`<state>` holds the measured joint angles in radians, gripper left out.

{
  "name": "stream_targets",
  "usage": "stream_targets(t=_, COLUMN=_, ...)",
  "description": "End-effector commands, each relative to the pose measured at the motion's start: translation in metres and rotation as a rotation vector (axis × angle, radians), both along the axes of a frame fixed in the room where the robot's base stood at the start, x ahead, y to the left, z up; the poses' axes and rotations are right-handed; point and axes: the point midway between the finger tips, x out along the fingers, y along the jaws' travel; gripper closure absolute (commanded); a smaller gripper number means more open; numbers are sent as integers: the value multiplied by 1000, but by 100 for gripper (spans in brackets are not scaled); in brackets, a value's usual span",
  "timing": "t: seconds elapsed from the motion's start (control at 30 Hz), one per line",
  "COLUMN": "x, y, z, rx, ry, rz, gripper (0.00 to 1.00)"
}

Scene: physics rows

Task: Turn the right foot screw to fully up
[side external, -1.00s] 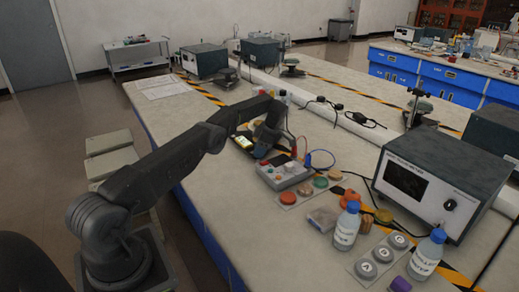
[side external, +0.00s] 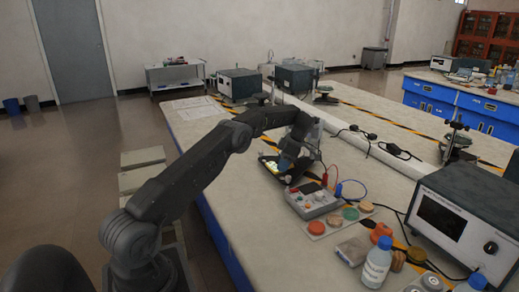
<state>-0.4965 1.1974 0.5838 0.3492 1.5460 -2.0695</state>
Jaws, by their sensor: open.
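My dark gripper (side external: 290,157) points down at the far end of my arm, over a small dark device (side external: 268,164) with a bright yellowish patch. The gripper is open, but its fingertips are small and blend into the dark parts around them. I cannot tell whether they touch anything. I cannot pick out the right foot screw; it is too small or hidden around the gripper.
A grey control box (side external: 313,200) with knobs and leads stands just nearer than the gripper. Coloured round pieces (side external: 350,213), a blue-capped bottle (side external: 377,262) and a large instrument (side external: 455,222) stand to the right. The bench's left part (side external: 215,150) is mostly clear.

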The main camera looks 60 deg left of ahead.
Motion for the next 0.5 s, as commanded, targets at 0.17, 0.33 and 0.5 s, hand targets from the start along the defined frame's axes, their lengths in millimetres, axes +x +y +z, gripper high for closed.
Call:
stream_targets(t=0.17, x=-23, y=15, z=18, rx=2, ry=-2, rz=4, gripper=49)
stream_targets(t=0.33, x=-49, y=31, z=36, rx=2, ry=-2, rz=4, gripper=49)
stream_targets(t=0.5, x=-68, y=42, z=48, rx=0, ry=-1, rz=3, gripper=49)
